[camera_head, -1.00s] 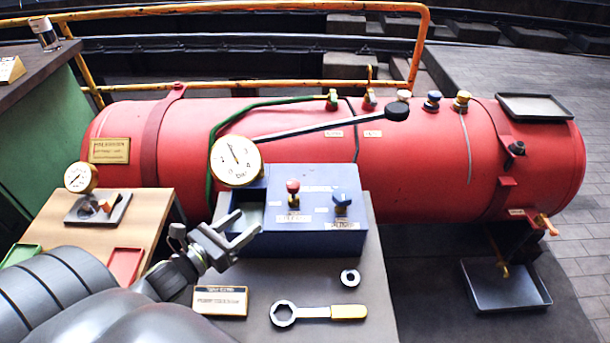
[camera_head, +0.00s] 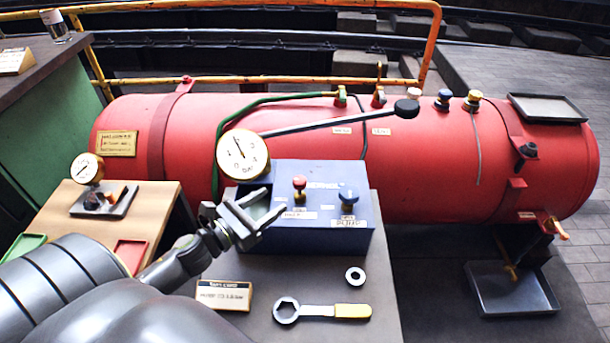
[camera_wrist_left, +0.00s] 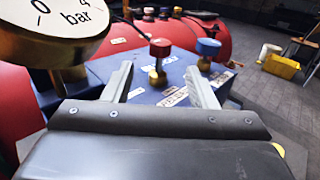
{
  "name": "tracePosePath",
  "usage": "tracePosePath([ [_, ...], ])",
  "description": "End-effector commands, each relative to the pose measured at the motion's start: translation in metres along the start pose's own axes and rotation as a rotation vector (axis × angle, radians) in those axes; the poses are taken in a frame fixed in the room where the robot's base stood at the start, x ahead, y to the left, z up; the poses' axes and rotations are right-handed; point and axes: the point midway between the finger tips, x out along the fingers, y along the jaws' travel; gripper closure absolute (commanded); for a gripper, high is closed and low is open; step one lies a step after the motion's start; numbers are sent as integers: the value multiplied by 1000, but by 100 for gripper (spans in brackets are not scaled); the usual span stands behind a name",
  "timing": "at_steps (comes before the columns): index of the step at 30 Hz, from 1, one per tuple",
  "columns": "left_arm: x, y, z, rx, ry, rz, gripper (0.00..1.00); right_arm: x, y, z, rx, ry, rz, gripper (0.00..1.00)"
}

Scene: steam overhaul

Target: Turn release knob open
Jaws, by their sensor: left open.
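A dark blue pump box (camera_head: 310,240) stands on the grey bench and carries two knobs on brass stems. The red knob (camera_head: 299,183) is on the left and the blue knob (camera_head: 348,195) on the right. Their labels are too small to read, so I cannot tell which is the release knob. My left gripper (camera_head: 274,201) is open and empty at the box's left part, left of the red knob. In the left wrist view, the red knob (camera_wrist_left: 160,48) appears beyond and between the open fingers, and the blue knob (camera_wrist_left: 208,47) beyond the right finger. Neither is touched.
A round pressure gauge (camera_head: 242,156) and a long black-ended lever (camera_head: 340,122) rise at the box. A red boiler (camera_head: 430,150) lies behind. A ring spanner (camera_head: 320,311), a small ring (camera_head: 355,275) and a nameplate (camera_head: 224,295) lie on the bench in front.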

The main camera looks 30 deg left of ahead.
Motion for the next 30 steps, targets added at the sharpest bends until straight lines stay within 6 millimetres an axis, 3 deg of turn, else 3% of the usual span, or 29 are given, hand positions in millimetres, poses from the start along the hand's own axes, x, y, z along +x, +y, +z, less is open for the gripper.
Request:
tracePosePath([
  [8,32,0,6,-4,-1,2,48,-19,0,10,-1,3,-4,64],
  [21,105,-1,1,-3,1,-1,48,-36,0,23,-4,9,-8,64],
  [30,122,-1,0,-2,2,-1,48,-38,0,24,-4,10,-8,64],
])
